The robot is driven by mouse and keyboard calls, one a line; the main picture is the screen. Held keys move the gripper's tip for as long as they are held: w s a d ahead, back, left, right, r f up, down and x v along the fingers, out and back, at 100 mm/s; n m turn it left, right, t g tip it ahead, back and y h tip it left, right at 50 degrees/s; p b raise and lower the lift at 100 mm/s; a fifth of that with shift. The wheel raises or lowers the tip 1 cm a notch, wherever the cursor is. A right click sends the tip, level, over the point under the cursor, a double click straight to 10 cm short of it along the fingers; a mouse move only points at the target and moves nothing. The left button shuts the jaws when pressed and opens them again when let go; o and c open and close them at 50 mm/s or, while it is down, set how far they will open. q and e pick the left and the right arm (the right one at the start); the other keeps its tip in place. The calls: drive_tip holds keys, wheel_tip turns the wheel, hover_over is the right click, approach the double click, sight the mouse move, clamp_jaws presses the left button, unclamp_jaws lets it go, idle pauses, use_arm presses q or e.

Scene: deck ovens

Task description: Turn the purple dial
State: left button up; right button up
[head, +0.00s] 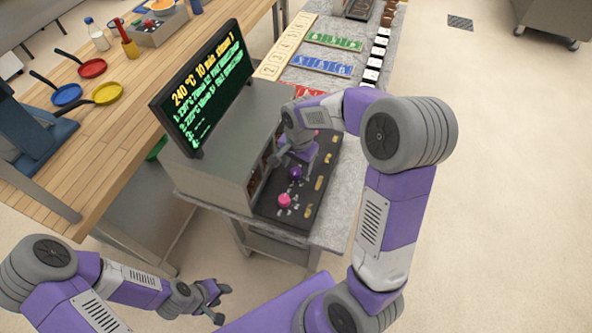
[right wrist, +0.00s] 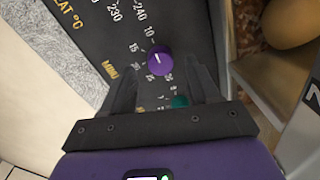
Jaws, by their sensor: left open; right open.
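The purple dial (head: 296,173) is on the dark control panel, just nearer than my right gripper (head: 281,156). In the right wrist view the purple dial (right wrist: 159,60) has a white pointer line and a printed minutes scale around it. My right gripper (right wrist: 162,74) is open, with one finger on each side of the view of the dial. Whether the fingers touch the dial is not clear. My left gripper (head: 223,304) is open and empty, low in the head view, away from the panel.
A pink dial (head: 285,201) is nearer on the panel, and a teal dial (right wrist: 180,101) shows between the gripper fingers. A screen (head: 203,85) stands on the oven (head: 225,150) reading 240 °C, 10 min. A wooden table (head: 110,130) with pans is at left.

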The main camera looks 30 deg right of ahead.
sight(296, 173)
drive_tip(key=shift+f, duration=1.25)
drive_tip(key=c, duration=1)
